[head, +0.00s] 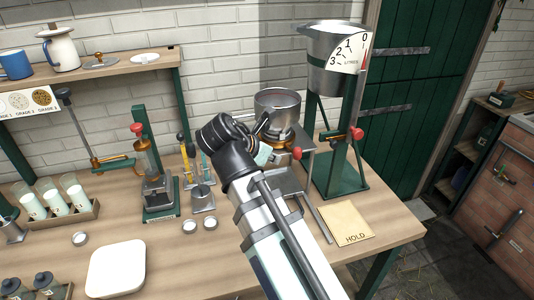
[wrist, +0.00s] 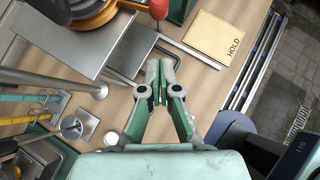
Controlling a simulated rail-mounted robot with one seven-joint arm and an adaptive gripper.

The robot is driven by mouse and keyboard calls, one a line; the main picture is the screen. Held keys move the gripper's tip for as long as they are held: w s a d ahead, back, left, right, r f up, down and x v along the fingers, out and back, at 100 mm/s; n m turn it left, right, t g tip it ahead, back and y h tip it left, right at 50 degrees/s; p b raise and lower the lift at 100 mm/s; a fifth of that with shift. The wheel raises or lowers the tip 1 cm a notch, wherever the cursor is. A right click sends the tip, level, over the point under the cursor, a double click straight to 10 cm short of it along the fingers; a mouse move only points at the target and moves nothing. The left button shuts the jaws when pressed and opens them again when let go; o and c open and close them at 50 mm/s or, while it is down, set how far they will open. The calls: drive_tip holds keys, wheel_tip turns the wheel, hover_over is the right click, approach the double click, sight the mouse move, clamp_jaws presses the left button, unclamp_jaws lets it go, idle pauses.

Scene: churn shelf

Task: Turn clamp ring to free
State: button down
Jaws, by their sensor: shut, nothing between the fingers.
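The clamp ring looks to be the orange-brass ring (head: 279,143) under the steel bowl (head: 278,105) on a grey metal stand. A red knob (head: 296,153) sticks out at its right side. In the wrist view the ring (wrist: 92,20) is cut by the top left edge, and the red knob (wrist: 158,8) is at the top. My gripper (wrist: 159,66) is shut and empty, its fingertips together over the table, below the knob in the picture and apart from it. In the head view my arm hides part of the stand, and my gripper (head: 263,155) is mostly hidden.
A green stand (head: 338,183) carries a steel measuring bucket (head: 325,65) to the right. A HOLD card (head: 345,222) lies in front of it. Left are a press (head: 160,190), upright tools (head: 187,150) and a bottle rack (head: 62,215).

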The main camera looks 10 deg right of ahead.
sight(295, 157)
drive_tip(key=shift+w+d+f+p, duration=0.2)
drive_tip(key=shift+w+d+f, duration=0.3)
drive_tip(key=shift+w+d, duration=0.35)
drive_tip(key=shift+w+d+f+p, duration=0.2)
drive_tip(key=shift+w+d+f, duration=0.45)
drive_tip(key=shift+d, duration=0.4)
drive_tip(key=shift+w+d+f+p, duration=0.2)
drive_tip(key=shift+w+d+f, duration=0.2)
drive_tip(key=shift+w+d, duration=0.5)
drive_tip(key=shift+s, duration=0.1)
